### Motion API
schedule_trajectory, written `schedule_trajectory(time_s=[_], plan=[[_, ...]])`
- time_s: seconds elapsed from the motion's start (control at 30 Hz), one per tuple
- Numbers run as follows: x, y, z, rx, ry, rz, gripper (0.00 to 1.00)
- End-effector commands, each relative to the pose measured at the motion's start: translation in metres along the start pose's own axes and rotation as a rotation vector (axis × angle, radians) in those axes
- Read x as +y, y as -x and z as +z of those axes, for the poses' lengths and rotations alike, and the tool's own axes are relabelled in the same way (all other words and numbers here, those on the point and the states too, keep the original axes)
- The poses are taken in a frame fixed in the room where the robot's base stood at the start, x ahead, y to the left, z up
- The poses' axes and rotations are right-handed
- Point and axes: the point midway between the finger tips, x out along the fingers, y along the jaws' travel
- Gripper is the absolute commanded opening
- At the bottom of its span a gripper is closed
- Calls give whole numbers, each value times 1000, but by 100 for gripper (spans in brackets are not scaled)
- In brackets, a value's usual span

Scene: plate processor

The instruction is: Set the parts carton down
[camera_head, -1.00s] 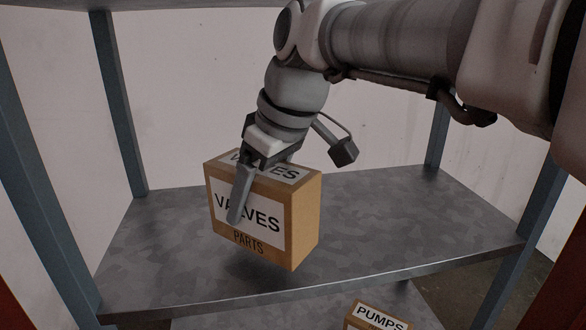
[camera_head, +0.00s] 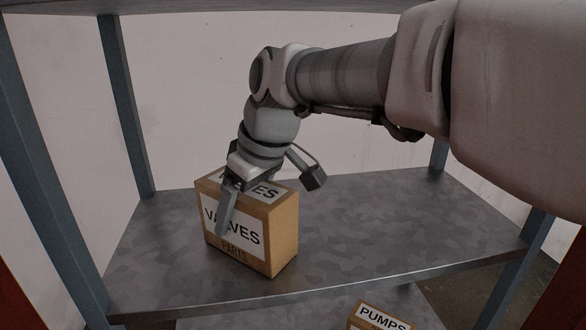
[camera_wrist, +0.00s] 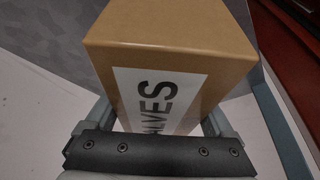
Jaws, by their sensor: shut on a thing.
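The parts carton (camera_head: 270,237) is a brown box labelled VALVES and PARTS. In the head view it is upright at the left middle of the grey metal shelf (camera_head: 390,230), low over its surface. I cannot tell for sure whether its bottom touches the shelf. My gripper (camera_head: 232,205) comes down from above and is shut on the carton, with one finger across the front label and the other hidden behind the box. In the wrist view the carton (camera_wrist: 175,35) fills the middle, between the two fingers (camera_wrist: 155,125).
Blue-grey posts (camera_head: 125,100) stand at the shelf's corners, and another shelf board (camera_head: 200,5) is overhead. A box labelled PUMPS (camera_head: 380,318) is on a lower level at the front. The shelf is clear to the carton's right.

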Motion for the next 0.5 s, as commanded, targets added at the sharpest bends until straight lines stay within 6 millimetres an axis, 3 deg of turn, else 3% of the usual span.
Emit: schedule_trajectory(time_s=[0.03,0.07,0.1,0.13,0.5], plan=[[0,-2,0,3,0,2,0],[0,-2,1,0,0,0,89],[0,-2,1,0,0,0,96],[0,-2,1,0,0,0,100],[0,6,0,1,0,1,100]])
